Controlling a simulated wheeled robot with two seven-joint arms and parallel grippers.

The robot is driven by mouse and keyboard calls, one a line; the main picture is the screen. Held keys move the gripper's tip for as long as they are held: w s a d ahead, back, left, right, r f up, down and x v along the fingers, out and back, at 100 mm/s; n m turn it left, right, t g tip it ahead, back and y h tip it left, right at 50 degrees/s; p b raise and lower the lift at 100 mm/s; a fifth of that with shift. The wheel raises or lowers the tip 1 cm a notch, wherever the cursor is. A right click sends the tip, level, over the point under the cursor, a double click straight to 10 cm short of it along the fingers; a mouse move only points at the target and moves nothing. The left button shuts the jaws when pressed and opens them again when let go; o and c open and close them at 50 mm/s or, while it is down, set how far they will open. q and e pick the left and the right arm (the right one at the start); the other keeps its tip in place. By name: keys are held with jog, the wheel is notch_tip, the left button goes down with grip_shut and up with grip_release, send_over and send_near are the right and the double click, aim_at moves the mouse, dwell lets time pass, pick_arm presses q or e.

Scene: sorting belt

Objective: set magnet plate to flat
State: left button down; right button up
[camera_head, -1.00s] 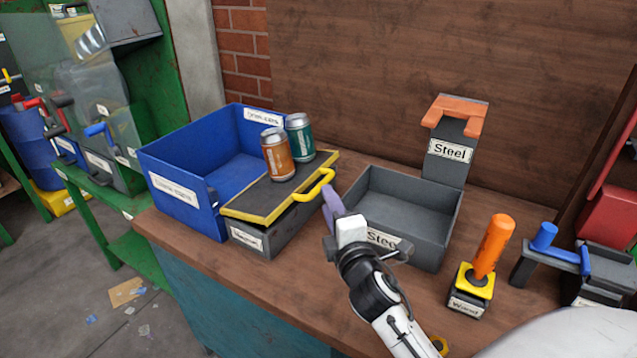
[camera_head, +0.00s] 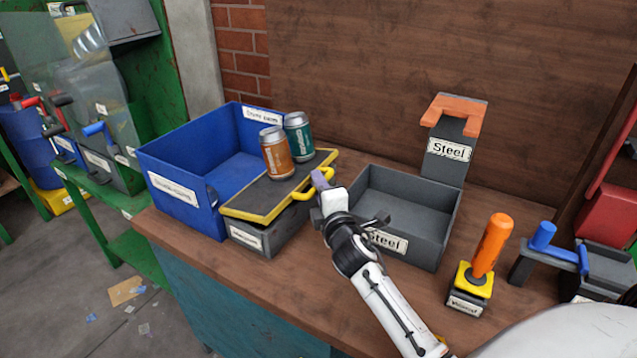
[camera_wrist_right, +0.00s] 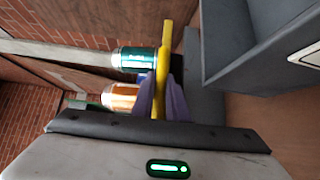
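The magnet plate (camera_head: 258,196) is a dark plate with a yellow rim on a grey box (camera_head: 262,238) at the bench's left. I cannot tell whether it lies fully level. Its yellow handle (camera_head: 301,194) is on the right side. An orange can (camera_head: 277,153) and a teal can (camera_head: 298,136) stand on the plate. My right gripper (camera_head: 320,182) is at the handle. In the right wrist view its purple fingers (camera_wrist_right: 162,100) lie close on both sides of the yellow bar (camera_wrist_right: 165,60), seemingly shut on it. My left gripper is out of view.
A blue bin (camera_head: 178,197) stands left of the plate. A grey steel tray (camera_head: 425,250) is close on the right, beneath my right wrist. An orange-handled wand (camera_head: 490,245) and a blue-handled device (camera_head: 545,240) stand further right.

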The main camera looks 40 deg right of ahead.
jog(key=shift+r, duration=0.3)
grip_shut()
